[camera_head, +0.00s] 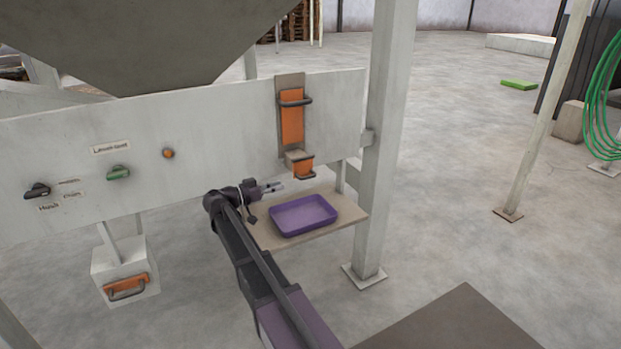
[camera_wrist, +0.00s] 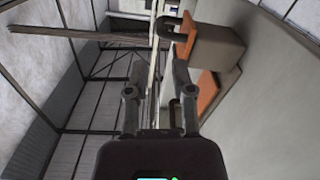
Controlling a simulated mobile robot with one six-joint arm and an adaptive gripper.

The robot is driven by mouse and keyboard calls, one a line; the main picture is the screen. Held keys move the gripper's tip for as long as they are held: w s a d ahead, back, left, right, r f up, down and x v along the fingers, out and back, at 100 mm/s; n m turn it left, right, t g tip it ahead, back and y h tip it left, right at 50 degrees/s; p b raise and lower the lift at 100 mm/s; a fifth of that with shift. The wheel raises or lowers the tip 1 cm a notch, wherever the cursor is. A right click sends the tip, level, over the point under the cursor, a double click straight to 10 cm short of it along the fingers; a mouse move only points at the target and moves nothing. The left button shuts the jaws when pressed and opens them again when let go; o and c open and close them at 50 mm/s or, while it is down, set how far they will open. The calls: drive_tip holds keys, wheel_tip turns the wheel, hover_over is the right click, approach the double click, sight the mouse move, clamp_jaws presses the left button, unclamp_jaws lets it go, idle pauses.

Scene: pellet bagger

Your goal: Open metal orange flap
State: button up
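A tall orange metal flap (camera_head: 292,117) with a dark bar handle near its top is set in a grey-brown frame on the pale panel. Just below it a small box with an orange front (camera_head: 304,167) and its own dark handle sticks out. My gripper (camera_head: 272,187) is below and left of this box, apart from it, beside the tray shelf. In the wrist view my gripper (camera_wrist: 158,72) has its fingers apart with nothing held between them. There the box's orange front (camera_wrist: 213,42) and dark handle are at upper right, and another orange surface (camera_wrist: 209,88) is right of the fingers.
A purple tray (camera_head: 303,216) sits on a shelf (camera_head: 262,232) below the flap. A white post (camera_head: 384,150) stands right of the panel (camera_head: 220,130). A lower-left box has another orange flap (camera_head: 126,286). Floor at right is mostly clear.

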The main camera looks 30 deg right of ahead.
sight(311, 177)
drive_tip(key=d, duration=1.2)
drive_tip(key=shift+w, duration=0.2)
clamp_jaws()
